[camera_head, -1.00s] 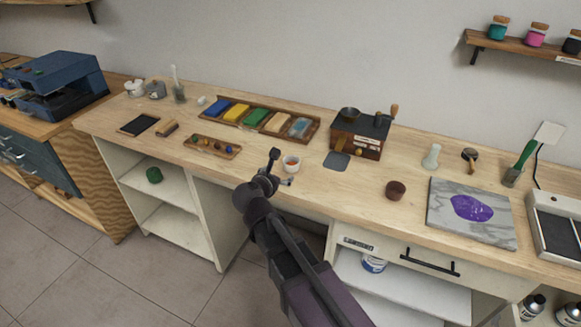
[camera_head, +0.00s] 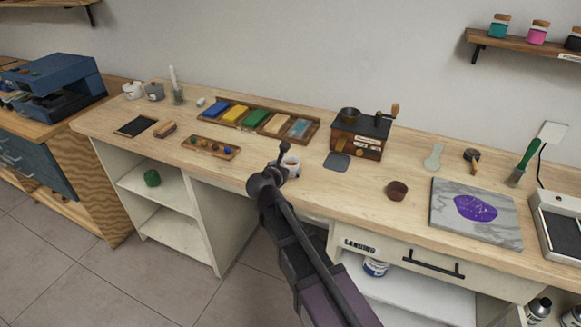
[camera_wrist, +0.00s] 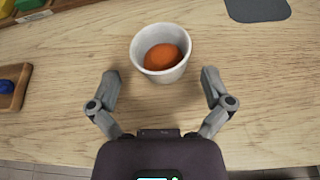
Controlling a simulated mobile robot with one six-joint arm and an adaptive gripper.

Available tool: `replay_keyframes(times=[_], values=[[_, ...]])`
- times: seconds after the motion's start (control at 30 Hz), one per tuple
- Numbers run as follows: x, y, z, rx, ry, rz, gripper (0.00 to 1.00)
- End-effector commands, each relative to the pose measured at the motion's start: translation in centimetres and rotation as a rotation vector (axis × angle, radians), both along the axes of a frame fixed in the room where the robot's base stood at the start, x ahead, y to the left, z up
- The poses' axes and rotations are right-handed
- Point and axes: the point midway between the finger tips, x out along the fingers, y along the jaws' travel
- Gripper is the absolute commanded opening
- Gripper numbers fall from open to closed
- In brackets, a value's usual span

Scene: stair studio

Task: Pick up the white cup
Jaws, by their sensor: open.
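The white cup (camera_wrist: 161,75) stands upright on the wooden counter with an orange-red round thing (camera_wrist: 162,56) inside it. In the head view the cup (camera_head: 291,170) is near the counter's front edge, partly hidden by my gripper (camera_head: 284,160). In the wrist view my gripper (camera_wrist: 160,80) is open, with one finger to each side of the cup's lower part. Gaps show between the fingers and the cup, and nothing is held.
A dark grey pad (camera_head: 337,161) and a wooden grinder box (camera_head: 357,135) are right of the cup. A small tray of coloured balls (camera_head: 211,148) is to the left, and a long tray of coloured blocks (camera_head: 262,122) is behind.

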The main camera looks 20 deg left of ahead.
Motion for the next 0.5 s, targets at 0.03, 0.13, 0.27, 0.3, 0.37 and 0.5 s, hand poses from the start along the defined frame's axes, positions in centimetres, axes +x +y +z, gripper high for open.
replay_keyframes(times=[0.03, 0.13, 0.27, 0.3, 0.37, 0.5], values=[[0.2, 0.0, -0.1, 0.000, 0.000, 0.000, 1.00], [0.8, 0.0, -0.3, 0.000, 0.000, 0.000, 1.00], [2.2, -0.2, -0.7, -0.001, 0.000, -0.002, 1.00], [2.7, -0.2, -0.8, 0.000, 0.000, -0.002, 1.00], [3.4, -0.2, -1.0, 0.000, -0.001, -0.001, 1.00], [4.5, -0.3, -1.5, 0.000, 0.000, 0.000, 1.00]])
